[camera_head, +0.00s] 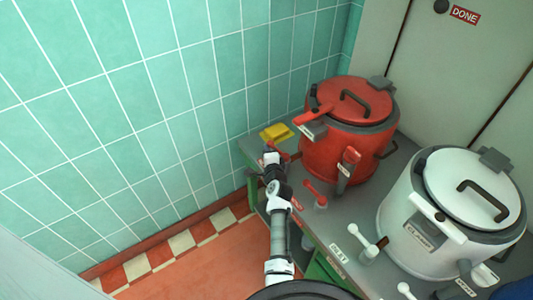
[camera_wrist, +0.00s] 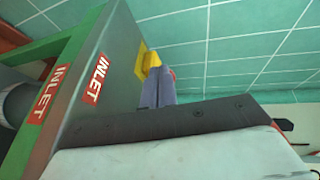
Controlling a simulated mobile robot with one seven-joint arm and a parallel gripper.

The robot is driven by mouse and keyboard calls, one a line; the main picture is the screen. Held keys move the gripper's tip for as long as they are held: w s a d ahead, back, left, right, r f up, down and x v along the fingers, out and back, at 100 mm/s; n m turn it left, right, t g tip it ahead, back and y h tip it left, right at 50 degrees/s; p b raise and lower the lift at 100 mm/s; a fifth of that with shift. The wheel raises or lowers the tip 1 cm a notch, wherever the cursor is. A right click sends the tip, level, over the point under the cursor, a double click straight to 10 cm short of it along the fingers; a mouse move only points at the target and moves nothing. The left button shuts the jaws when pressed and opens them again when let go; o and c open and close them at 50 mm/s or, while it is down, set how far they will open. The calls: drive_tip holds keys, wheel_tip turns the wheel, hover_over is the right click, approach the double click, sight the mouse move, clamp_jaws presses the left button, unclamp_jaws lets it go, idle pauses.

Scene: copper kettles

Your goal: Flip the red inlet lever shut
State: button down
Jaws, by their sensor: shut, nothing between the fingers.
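The red lever (camera_head: 315,191) beside the red label on the counter slants up-left from its grey post, in front of the red kettle (camera_head: 345,140). The label reads INLET (camera_wrist: 97,78) in the wrist view. My gripper (camera_head: 271,158) is over the counter's left end, up-left of that lever and apart from it. In the wrist view its fingers (camera_wrist: 154,90) are together and empty. A sliver of red shows just behind them; I cannot tell what it belongs to. The lever is not clearly visible in the wrist view.
A yellow block (camera_head: 276,132) lies at the counter's back left corner. A red-handled fitting (camera_head: 348,163) stands at the red kettle's front. A white kettle (camera_head: 450,210) with a white lever (camera_head: 373,248) stands at right. A tiled wall (camera_head: 130,110) bounds the left.

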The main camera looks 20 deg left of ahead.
drive_tip(key=shift+w, duration=0.6)
idle(0.3)
